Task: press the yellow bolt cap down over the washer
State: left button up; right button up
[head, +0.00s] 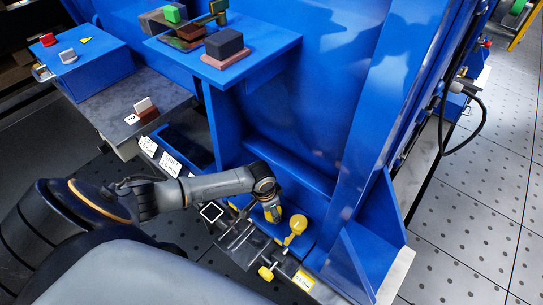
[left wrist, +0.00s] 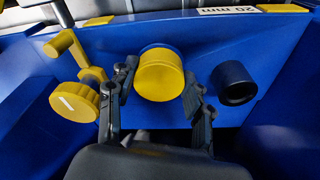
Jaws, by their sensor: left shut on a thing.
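The yellow bolt cap (left wrist: 159,76) is a round yellow disc between the fingers of my left gripper (left wrist: 158,88) in the left wrist view. A blue round rim shows just behind the cap's upper edge. In the head view my left gripper (head: 268,207) reaches down to the blue base, with the yellow cap (head: 273,214) at its fingertips. My left gripper is shut on the cap. The washer cannot be made out, and whether the cap is seated is unclear. My right gripper is not in view.
A yellow knob with an arm (left wrist: 75,101) stands close to the left finger; it also shows in the head view (head: 297,225). A dark round socket (left wrist: 234,82) is to the right. Blue walls surround the spot. A shelf with blocks (head: 262,62) is above.

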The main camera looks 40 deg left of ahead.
pick_arm(q)
jog(key=shift+f, duration=0.1)
jog(key=o, duration=1)
jog(key=r, duration=0.4)
jog(key=s+r, duration=0.1)
jog(key=r, duration=0.7)
jog(key=shift+s+a, duration=0.35)
